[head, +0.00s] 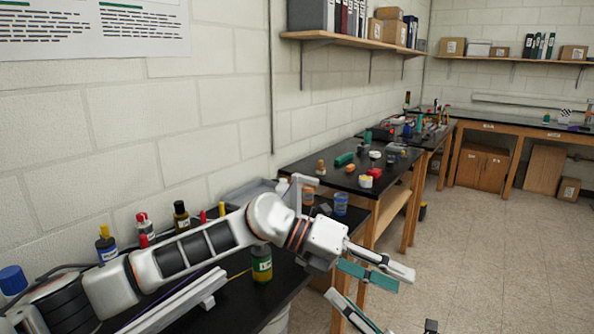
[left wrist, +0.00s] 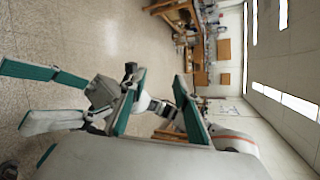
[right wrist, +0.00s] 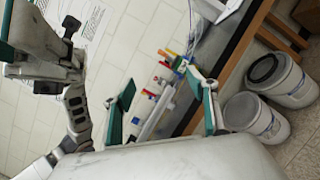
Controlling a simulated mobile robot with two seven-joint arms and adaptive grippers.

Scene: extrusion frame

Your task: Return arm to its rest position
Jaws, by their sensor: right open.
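My left gripper (head: 402,281) reaches over the front edge of the near black bench in the head view. It is open, its teal-padded fingers apart with nothing between them; the left wrist view shows this too (left wrist: 160,78). My right gripper (head: 352,314) shows only in part at the bottom edge of the head view, below and left of the left one. It is open and empty in the right wrist view (right wrist: 160,78).
A second bench (head: 330,180) holds small parts. Two white buckets (right wrist: 286,80) stand beside the bench. The floor (head: 480,240) at right is clear.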

